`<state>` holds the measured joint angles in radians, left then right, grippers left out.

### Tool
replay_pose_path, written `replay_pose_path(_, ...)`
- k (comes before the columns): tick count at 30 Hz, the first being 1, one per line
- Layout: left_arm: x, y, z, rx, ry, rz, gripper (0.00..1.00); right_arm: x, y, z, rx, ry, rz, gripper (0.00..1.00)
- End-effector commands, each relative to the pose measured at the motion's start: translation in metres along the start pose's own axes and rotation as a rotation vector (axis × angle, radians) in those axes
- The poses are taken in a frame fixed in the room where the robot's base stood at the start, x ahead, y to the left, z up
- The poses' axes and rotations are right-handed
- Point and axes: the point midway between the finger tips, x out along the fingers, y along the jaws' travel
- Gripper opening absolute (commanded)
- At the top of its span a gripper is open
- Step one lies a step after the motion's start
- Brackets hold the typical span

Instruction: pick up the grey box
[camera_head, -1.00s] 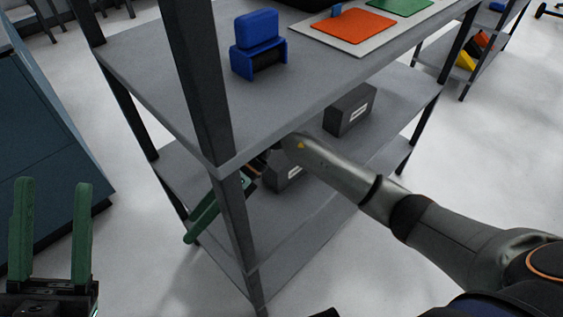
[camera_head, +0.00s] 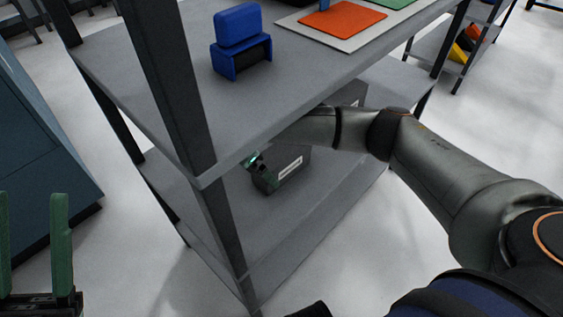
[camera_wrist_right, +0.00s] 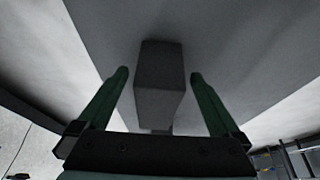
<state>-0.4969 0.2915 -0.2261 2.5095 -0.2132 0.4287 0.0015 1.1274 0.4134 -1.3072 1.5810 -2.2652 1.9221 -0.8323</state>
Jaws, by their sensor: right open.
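A dark grey box (camera_head: 290,169) with a white label stands on the lower shelf (camera_head: 330,190). In the right wrist view the grey box (camera_wrist_right: 160,90) lies between the two green fingers of my right gripper (camera_wrist_right: 158,75), with a gap visible on each side. My right gripper is open. In the head view it is mostly hidden under the upper shelf, at the left end of the box (camera_head: 264,178). My left gripper (camera_head: 32,235) is open and empty at the lower left, away from the shelf.
A second grey box (camera_head: 353,92) is partly hidden behind my right arm. The upper shelf (camera_head: 290,95) lies above the gripper and holds a blue box-like object (camera_head: 240,42) and an orange sheet (camera_head: 343,20). A dark shelf post (camera_head: 165,80) stands in front at left.

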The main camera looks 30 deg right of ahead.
Motion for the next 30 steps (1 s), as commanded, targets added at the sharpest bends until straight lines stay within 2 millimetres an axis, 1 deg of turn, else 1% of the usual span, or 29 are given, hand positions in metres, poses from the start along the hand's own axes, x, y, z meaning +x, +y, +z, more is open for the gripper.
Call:
replay_pose_path(1, -0.002, 0.001, 0.002, -0.003, 0.0, 0.001, 0.5, 0.005, 0.0, -0.008, 0.003, -0.001, 0.001, 1.0)
replay_pose_path(3, -0.003, 0.002, 0.003, -0.006, 0.0, 0.001, 0.5, 0.008, 0.001, -0.016, 0.002, -0.002, 0.0, 1.0)
replay_pose_path(8, -0.004, 0.002, 0.004, -0.009, -0.001, 0.0, 0.5, 0.011, 0.0, -0.025, 0.0, -0.004, 0.0, 1.0)
replay_pose_path(11, -0.005, 0.003, 0.005, -0.012, -0.001, 0.0, 0.5, 0.016, 0.0, -0.034, 0.002, -0.003, 0.0, 1.0)
replay_pose_path(15, -0.009, 0.005, 0.009, -0.019, -0.001, -0.001, 0.5, 0.026, 0.001, -0.057, 0.005, -0.002, 0.002, 1.0)
replay_pose_path(16, -0.011, 0.006, 0.01, -0.021, -0.001, -0.002, 0.5, 0.031, 0.001, -0.059, 0.002, -0.003, 0.002, 1.0)
replay_pose_path(18, -0.015, 0.008, 0.014, -0.029, -0.002, -0.004, 0.5, 0.044, 0.001, -0.055, 0.0, -0.005, 0.003, 1.0)
replay_pose_path(21, -0.017, 0.01, 0.017, -0.04, -0.006, -0.003, 0.5, 0.052, 0.0, -0.056, 0.0, -0.004, 0.0, 1.0)
replay_pose_path(30, -0.017, 0.011, 0.018, -0.045, -0.01, 0.005, 0.5, 0.054, 0.0, -0.057, 0.0, -0.004, 0.0, 1.0)
